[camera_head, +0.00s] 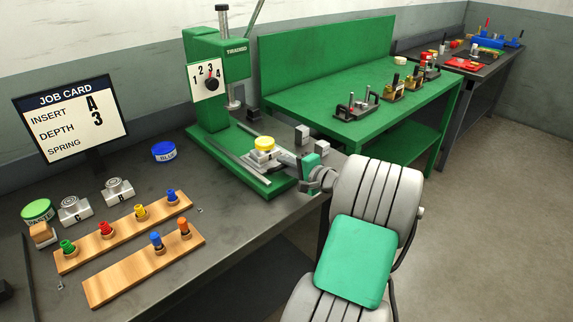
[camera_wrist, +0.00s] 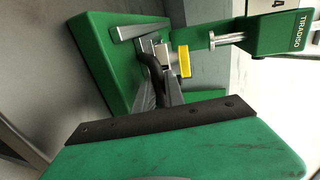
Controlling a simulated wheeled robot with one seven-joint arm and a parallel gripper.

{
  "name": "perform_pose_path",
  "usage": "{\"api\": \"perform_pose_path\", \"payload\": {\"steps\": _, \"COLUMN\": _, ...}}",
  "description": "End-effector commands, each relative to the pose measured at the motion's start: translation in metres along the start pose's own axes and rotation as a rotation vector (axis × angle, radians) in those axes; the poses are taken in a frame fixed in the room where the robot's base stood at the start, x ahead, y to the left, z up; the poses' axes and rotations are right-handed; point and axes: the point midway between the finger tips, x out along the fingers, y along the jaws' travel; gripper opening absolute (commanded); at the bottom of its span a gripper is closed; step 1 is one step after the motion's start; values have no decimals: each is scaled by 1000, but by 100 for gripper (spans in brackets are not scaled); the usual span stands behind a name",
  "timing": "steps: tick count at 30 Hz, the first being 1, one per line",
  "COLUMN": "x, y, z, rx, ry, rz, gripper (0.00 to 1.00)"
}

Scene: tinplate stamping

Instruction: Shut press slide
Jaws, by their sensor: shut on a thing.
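The green press (camera_head: 205,100) stands on the grey bench; its dial plate reads 1 to 4. The press slide (camera_head: 262,160) is a grey metal block on the press base, between light metal rails, with a yellow round piece (camera_head: 264,144) on top. My gripper (camera_head: 287,159) reaches in from the right and is shut at the near end of the slide; its fingers hide the held part. In the wrist view, the fingers (camera_wrist: 163,82) close beside the slide (camera_wrist: 160,50), with the yellow piece (camera_wrist: 184,61) next to them. The press column rises behind the slide.
Two small grey blocks (camera_head: 302,134) stand right of the press base. A job card (camera_head: 71,118) reads insert A, depth 3. Wooden racks (camera_head: 125,232) with coloured pieces, metal dies (camera_head: 118,190) and a blue tin (camera_head: 164,152) lie left. A green table (camera_head: 340,110) stands behind.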

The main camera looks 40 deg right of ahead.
Motion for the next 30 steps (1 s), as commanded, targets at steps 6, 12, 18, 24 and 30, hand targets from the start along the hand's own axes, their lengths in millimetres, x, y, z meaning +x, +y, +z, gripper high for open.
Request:
{"api": "perform_pose_path", "payload": {"steps": 6, "x": 0, "y": 1, "z": -1, "rx": 0, "ry": 3, "rz": 1, "gripper": 0}}
{"api": "perform_pose_path", "payload": {"steps": 12, "x": 5, "y": -1, "z": -1, "rx": 0, "ry": 1, "rz": 2, "gripper": 0}}
{"api": "perform_pose_path", "payload": {"steps": 18, "x": 36, "y": -8, "z": -1, "rx": -2, "ry": -1, "rz": 1, "gripper": 0}}
{"api": "perform_pose_path", "payload": {"steps": 24, "x": 42, "y": -9, "z": -2, "rx": -1, "ry": 4, "rz": 0, "gripper": 0}}
{"api": "perform_pose_path", "payload": {"steps": 30, "x": 42, "y": -9, "z": -2, "rx": -1, "ry": 4, "rz": 0, "gripper": 20}}
